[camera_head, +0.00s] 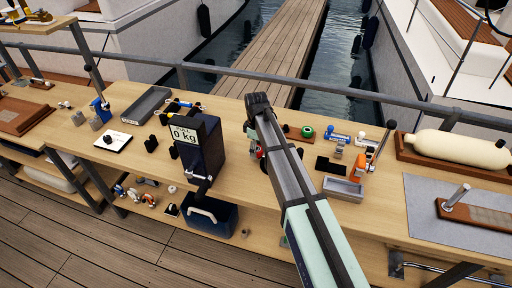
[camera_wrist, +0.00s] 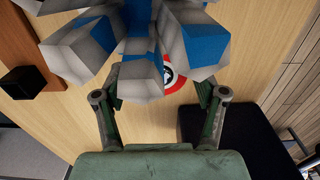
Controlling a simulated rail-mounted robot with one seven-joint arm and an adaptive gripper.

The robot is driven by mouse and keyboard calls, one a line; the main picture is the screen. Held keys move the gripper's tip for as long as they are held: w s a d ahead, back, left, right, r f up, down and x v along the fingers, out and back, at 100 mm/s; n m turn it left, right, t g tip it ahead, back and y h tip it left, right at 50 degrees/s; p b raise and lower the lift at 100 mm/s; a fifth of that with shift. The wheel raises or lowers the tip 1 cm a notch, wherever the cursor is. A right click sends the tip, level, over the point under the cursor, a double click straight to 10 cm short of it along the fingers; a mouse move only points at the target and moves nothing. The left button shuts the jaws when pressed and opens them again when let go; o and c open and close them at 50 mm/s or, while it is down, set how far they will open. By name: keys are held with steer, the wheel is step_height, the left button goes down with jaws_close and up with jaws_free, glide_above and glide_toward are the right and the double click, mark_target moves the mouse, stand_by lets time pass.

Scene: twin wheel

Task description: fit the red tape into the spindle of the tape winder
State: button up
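In the wrist view a small red ring with a white band and dark centre (camera_wrist: 170,72), likely the red tape, lies beyond my gripper (camera_wrist: 158,88). The green finger links of my gripper stand wide apart. Large faceted grey-and-blue shapes (camera_wrist: 195,60) cover the fingertips, so I cannot tell what they are or whether anything is held. In the head view my arm hides the gripper; a bit of red shows beside the arm.
A dark scale reading 0 kg (camera_head: 205,150) stands left of my arm. A grey tray (camera_head: 343,189), a black pad (camera_head: 330,166) and an orange device (camera_head: 357,170) lie to the right. A black block (camera_wrist: 22,84) shows at left in the wrist view.

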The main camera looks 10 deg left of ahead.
steer(key=shift+o, duration=0.7)
steer(key=shift+r, duration=0.1)
step_height(320, 180, up, 12)
stand_by(0.4)
